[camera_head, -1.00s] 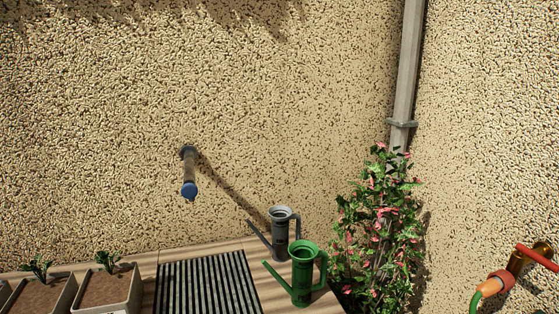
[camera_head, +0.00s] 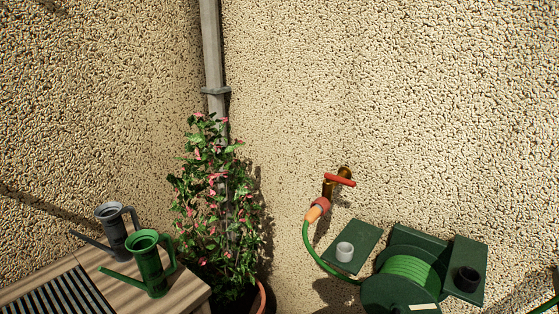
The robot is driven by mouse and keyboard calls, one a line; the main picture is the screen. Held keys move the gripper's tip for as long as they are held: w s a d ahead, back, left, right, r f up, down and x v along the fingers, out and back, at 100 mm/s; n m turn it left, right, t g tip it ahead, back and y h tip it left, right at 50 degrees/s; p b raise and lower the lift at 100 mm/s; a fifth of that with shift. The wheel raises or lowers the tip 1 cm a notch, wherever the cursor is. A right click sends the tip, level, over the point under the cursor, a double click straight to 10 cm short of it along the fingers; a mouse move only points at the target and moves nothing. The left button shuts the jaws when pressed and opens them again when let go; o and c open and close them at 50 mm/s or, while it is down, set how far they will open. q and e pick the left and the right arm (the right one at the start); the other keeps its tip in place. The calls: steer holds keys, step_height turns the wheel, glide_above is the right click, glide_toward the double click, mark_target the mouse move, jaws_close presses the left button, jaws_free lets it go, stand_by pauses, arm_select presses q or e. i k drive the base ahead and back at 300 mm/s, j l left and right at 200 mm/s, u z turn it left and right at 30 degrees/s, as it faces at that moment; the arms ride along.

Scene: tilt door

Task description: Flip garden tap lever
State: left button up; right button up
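The garden tap (camera_head: 328,188) is a brass tap fixed to the pebbled wall, right of centre in the head view. Its red lever (camera_head: 340,180) lies roughly crosswise on top, tilting slightly down to the right. An orange hose connector (camera_head: 317,211) sits on the spout, with a green hose (camera_head: 313,255) running down from it. Neither of my grippers shows in the view.
A green hose reel (camera_head: 410,272) with side shelves stands below and right of the tap; small grey (camera_head: 345,251) and black (camera_head: 467,279) cups sit on it. A flowering potted plant (camera_head: 222,205) and drainpipe (camera_head: 212,60) are left. Watering cans (camera_head: 149,262) stand on a wooden table (camera_head: 185,296).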

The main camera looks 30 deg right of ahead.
mark_target(328, 177)
steer(key=z, duration=1.4)
